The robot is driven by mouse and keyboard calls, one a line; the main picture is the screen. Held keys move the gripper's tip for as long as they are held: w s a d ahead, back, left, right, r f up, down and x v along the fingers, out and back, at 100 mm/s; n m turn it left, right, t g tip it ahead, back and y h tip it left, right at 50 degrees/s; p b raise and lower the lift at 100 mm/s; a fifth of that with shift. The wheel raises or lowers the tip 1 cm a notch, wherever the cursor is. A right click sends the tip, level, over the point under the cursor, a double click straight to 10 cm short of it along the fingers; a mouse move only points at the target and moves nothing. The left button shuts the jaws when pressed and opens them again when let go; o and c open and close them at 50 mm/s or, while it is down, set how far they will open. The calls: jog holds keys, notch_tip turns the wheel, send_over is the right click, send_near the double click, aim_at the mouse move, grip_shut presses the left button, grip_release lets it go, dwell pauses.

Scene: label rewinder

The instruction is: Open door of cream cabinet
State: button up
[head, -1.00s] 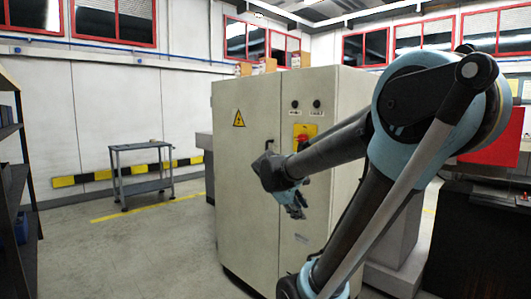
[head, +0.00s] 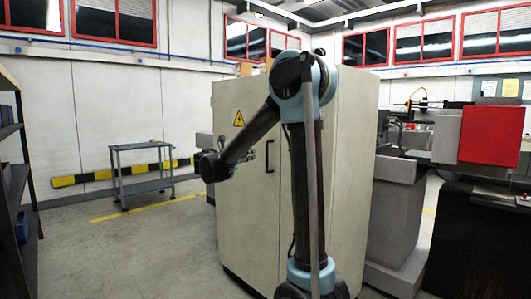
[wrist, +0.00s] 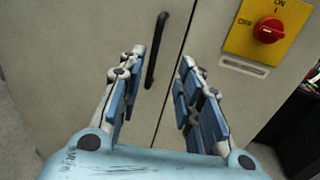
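The cream cabinet (head: 345,120) stands in the middle of the head view, with both doors shut. Its left door (head: 235,215) has a dark vertical bar handle (head: 270,157) near the seam. The handle also shows in the wrist view (wrist: 156,50), upper middle. My gripper (wrist: 162,58) is open and empty, with blue-padded fingers. In the wrist view, the handle appears between and beyond the fingertips, closer to the left finger; no contact shows. In the head view, my forearm partly hides my gripper and the right door.
A red rotary switch (wrist: 269,30) on a yellow plate sits on the right door. A grey cart (head: 143,168) stands at the left wall. A dark shelf (head: 12,170) lines the left edge. Floor left of the cabinet is clear. Machines stand at the right.

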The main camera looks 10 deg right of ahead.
jog(key=x, duration=1.7)
jog(key=shift+w+r, duration=0.2)
jog(key=shift+w, duration=0.1)
jog(key=shift+a, duration=0.1)
